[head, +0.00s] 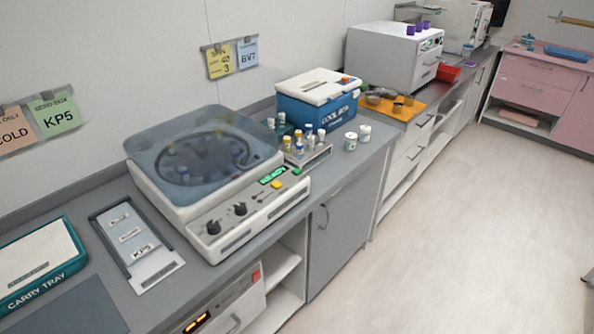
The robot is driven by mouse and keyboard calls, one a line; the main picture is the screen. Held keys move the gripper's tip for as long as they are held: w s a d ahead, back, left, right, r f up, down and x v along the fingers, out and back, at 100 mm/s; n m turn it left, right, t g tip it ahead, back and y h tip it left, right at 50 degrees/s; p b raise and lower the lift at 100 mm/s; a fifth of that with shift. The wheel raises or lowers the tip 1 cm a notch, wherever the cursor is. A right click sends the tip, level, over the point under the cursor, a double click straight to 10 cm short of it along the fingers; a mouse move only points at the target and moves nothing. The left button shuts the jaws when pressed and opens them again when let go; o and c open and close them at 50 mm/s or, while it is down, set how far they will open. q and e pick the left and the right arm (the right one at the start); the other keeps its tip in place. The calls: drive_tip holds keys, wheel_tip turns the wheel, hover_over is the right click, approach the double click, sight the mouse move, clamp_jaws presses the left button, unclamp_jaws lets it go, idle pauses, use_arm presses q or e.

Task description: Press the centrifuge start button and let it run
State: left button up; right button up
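The centrifuge (222,214) stands on the grey counter at the left of the head view. Its translucent lid (200,150) looks lowered over the round rotor, and a few blurred tube shapes show through it. The small display (272,176) glows green and seems to read READY. On the sloped front panel are a green button (297,171), a yellow button (277,185) and two black knobs (240,209). I cannot read the labels by the buttons. Neither of my grippers is in view.
A tube rack (310,157) stands close behind the centrifuge's right end, with white-capped jars (350,141) beside it. A blue cool box (318,100) is behind. A label board (135,245) and a carry tray (38,264) lie left. The floor (470,230) at right is clear.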

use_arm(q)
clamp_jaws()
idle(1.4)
